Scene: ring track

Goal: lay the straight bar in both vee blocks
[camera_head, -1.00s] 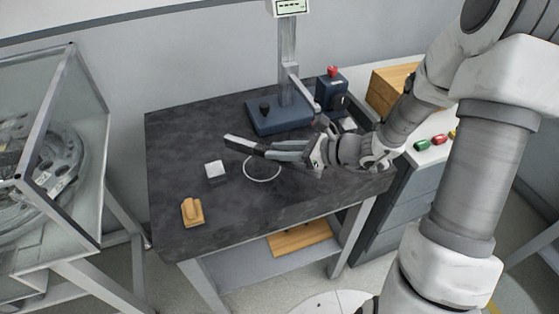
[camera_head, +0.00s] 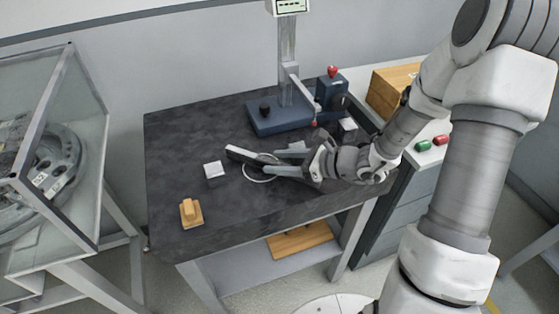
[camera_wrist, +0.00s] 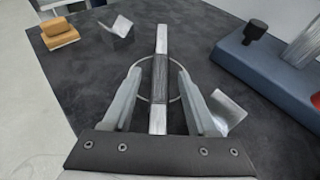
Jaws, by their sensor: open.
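The straight bar (camera_head: 236,150) has bright ends and a dark middle. In the wrist view the bar (camera_wrist: 160,80) runs lengthwise between the fingers of my gripper (camera_wrist: 158,78), which are open with gaps on both sides. It lies across the pale ring (camera_head: 250,178); I cannot tell whether it touches the tabletop. One vee block (camera_head: 215,170) stands left of the bar, also seen in the wrist view (camera_wrist: 118,36). The other vee block (camera_wrist: 228,108) is right of the bar, partly behind my gripper in the head view. The bar is in neither block.
A wooden block (camera_head: 190,214) sits near the front left of the dark table (camera_head: 180,140). A blue-based stand (camera_head: 275,118) with a column is at the back, beside a blue box with a red knob (camera_head: 332,90). The front middle of the table is clear.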

